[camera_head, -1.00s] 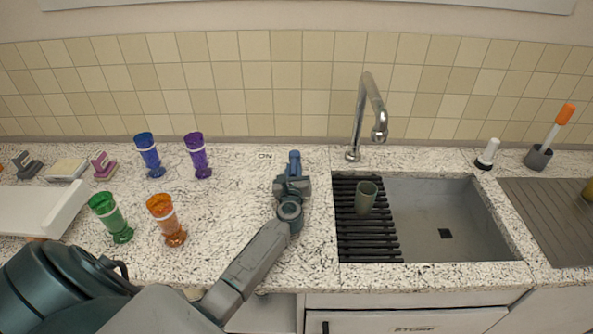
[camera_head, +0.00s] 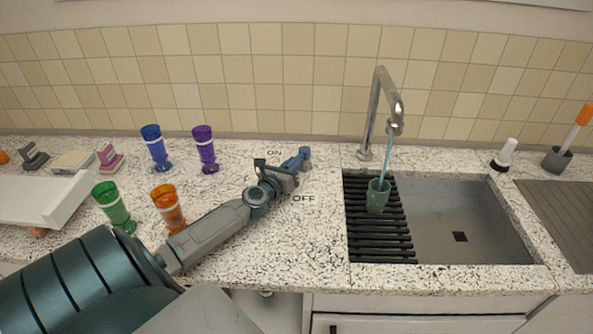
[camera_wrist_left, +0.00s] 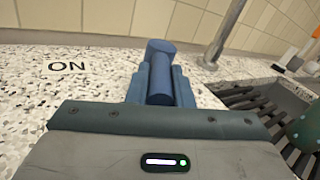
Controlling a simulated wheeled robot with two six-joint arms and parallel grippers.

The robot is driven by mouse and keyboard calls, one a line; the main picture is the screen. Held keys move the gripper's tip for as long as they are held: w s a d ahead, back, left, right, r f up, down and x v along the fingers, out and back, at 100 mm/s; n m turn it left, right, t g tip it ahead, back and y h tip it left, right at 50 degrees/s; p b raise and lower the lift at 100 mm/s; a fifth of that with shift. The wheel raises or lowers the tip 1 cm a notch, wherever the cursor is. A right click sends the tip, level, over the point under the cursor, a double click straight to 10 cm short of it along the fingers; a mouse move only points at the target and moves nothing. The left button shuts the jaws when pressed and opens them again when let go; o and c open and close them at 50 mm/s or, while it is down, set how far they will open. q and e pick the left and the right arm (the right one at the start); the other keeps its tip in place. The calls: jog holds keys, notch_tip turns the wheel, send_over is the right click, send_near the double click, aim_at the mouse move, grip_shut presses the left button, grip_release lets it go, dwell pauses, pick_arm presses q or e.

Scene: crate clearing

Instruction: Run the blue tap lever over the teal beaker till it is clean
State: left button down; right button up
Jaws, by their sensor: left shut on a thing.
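The blue tap lever (camera_head: 304,154) stands on the counter left of the sink, between the printed ON and OFF marks. My left gripper (camera_head: 291,166) is shut on it; the left wrist view shows the blue lever (camera_wrist_left: 160,75) between the fingers. The teal beaker (camera_head: 377,197) stands on the black rack at the left side of the sink, under the tap (camera_head: 384,100). A thin blue stream of water (camera_head: 386,160) runs from the spout into the beaker. Whether the beaker is clean cannot be told. My right gripper is not in view.
Blue (camera_head: 155,147), purple (camera_head: 205,149), green (camera_head: 114,206) and orange (camera_head: 168,207) cups stand on the counter to the left, near my left arm. A white-capped bottle (camera_head: 505,154) and a brush in a holder (camera_head: 557,159) stand behind the sink's right side.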

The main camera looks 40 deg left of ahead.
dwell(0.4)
pick_arm(q)
jog(key=c, duration=1.3)
grip_release()
jog(key=shift+s, duration=0.15)
jog(key=shift+s, duration=0.25)
jog(key=s+b, duration=0.1)
jog(key=s, duration=0.1)
jog(key=s+d, duration=0.1)
jog(key=s, duration=0.2)
jog(key=s+b, duration=0.1)
jog(key=s, duration=0.2)
jog(key=shift+s+d+b, duration=0.15)
jog(key=shift+b, duration=0.2)
jog(key=shift+s+d, duration=0.15)
jog(key=shift+s, duration=0.7)
